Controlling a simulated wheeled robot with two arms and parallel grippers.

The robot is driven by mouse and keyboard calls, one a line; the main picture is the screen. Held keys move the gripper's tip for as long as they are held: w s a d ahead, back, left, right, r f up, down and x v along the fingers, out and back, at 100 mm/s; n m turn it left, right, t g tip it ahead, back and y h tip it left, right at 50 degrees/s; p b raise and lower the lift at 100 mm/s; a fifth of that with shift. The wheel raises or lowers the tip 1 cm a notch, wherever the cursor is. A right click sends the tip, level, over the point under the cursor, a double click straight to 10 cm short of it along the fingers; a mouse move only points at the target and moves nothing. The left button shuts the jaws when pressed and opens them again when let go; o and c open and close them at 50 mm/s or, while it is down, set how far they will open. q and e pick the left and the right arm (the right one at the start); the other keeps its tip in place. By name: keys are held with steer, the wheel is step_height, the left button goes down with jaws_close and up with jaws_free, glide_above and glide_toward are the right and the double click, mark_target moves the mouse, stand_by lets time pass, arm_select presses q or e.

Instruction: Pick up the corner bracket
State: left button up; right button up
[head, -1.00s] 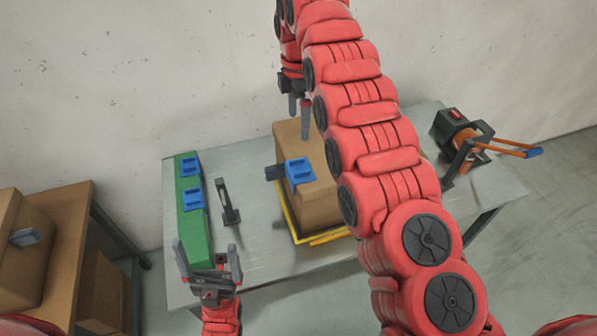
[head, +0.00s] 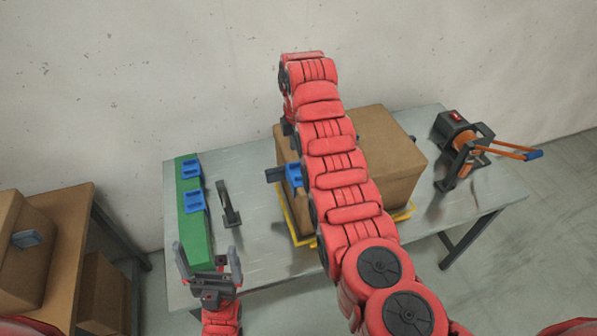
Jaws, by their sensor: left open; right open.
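Blue bracket-like pieces are in the head view. One blue bracket (head: 293,175) sits at the left edge of the cardboard box (head: 390,150), beside a dark grey block (head: 274,174), partly hidden by my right arm. Two more, an upper blue bracket (head: 190,169) and a lower blue bracket (head: 194,201), lie on a green strip (head: 189,232). My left gripper (head: 208,258) is open and empty near the table's front left edge, below the strip. My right gripper (head: 288,128) is mostly hidden behind its own arm, near the box's back left corner.
The box stands on a yellow frame (head: 403,214) on the grey table (head: 265,262). A black upright tool (head: 228,205) stands between strip and box. A strapping device with an orange handle (head: 462,140) is at the right. A brown shelf (head: 65,215) with boxes is at the left.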

mark_target(298, 173)
steer(key=shift+w+f+p, duration=0.15)
steer(key=shift+f+p, duration=0.55)
steer(key=shift+f, duration=0.05)
step_height(298, 173, down, 2)
steer(key=shift+f+p, duration=0.1)
steer(key=shift+p, duration=0.4)
steer(key=shift+w+f, duration=0.1)
steer(key=shift+f, duration=0.4)
steer(key=c, duration=1.4)
steer(key=shift+r, duration=0.1)
